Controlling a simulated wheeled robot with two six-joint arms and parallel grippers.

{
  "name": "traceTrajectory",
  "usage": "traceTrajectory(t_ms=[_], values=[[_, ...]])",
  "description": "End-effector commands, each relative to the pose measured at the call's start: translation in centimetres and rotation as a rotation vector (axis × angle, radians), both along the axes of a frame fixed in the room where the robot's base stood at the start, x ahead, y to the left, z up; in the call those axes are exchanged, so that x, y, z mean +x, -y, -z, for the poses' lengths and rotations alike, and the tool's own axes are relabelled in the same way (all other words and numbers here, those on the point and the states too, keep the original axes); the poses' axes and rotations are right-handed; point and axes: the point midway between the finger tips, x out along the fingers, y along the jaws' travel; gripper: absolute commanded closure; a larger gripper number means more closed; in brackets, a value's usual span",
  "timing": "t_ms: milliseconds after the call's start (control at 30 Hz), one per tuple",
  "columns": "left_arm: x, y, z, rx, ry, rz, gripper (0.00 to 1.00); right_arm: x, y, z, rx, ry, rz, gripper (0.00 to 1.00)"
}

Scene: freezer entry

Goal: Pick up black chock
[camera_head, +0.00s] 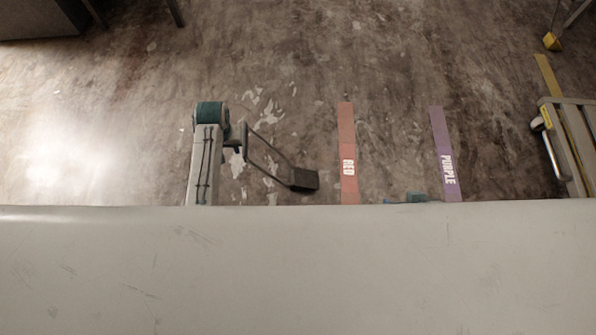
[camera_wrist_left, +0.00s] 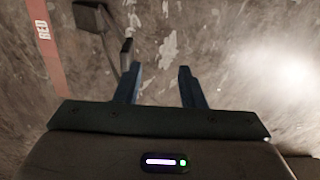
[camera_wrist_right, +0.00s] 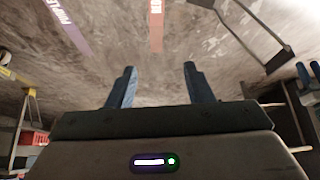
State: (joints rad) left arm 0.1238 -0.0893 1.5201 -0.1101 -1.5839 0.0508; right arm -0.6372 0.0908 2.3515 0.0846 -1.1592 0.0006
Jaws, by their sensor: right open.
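The black chock (camera_head: 304,180) is a dark block with a long, thin looped handle that stretches up and left from it in the head view. Its block (camera_wrist_left: 88,16) shows at the top of the left wrist view, and part of its handle shows at the top right of the right wrist view (camera_wrist_right: 244,27). My left gripper (camera_head: 237,143) is beside the handle's far end. Its fingers (camera_wrist_left: 161,68) are apart and empty; the handle's end lies just left of them. My right gripper (camera_head: 408,198) is mostly hidden behind the pale edge; its fingers (camera_wrist_right: 158,70) are apart and empty.
A red floor strip (camera_head: 347,130) and a purple floor strip (camera_head: 439,130) lie right of the chock. A metal-framed cart (camera_head: 571,140) stands at the right edge. Red crates (camera_wrist_right: 35,138) show at the lower left of the right wrist view. The floor left of my left arm is clear.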

Motion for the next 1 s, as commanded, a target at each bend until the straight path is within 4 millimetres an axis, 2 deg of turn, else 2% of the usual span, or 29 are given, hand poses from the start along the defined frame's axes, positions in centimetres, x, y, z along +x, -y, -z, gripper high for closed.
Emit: traceTrajectory(t_ms=[300, 533, 633, 800, 1000], values=[[4.0, 2.4, -1.3, -0.015, -0.035, 0.005, 0.64, -0.1, -0.6, -1.4, 0.022, 0.049, -0.003, 0.53], [6.0, 3.8, -2.2, -0.021, -0.058, 0.011, 0.64, -0.2, -0.9, -2.3, 0.037, 0.081, -0.005, 0.53], [6.2, 3.9, -1.2, -0.020, -0.063, 0.012, 0.64, -0.1, -1.1, -2.2, 0.049, 0.101, -0.003, 0.53], [6.1, 3.9, 1.7, -0.020, -0.064, 0.012, 0.64, 0.3, -1.6, -1.7, 0.077, 0.156, 0.003, 0.53], [6.1, 3.9, 3.3, -0.020, -0.061, 0.012, 0.64, 0.6, -1.8, -1.6, 0.097, 0.196, 0.009, 0.53]])
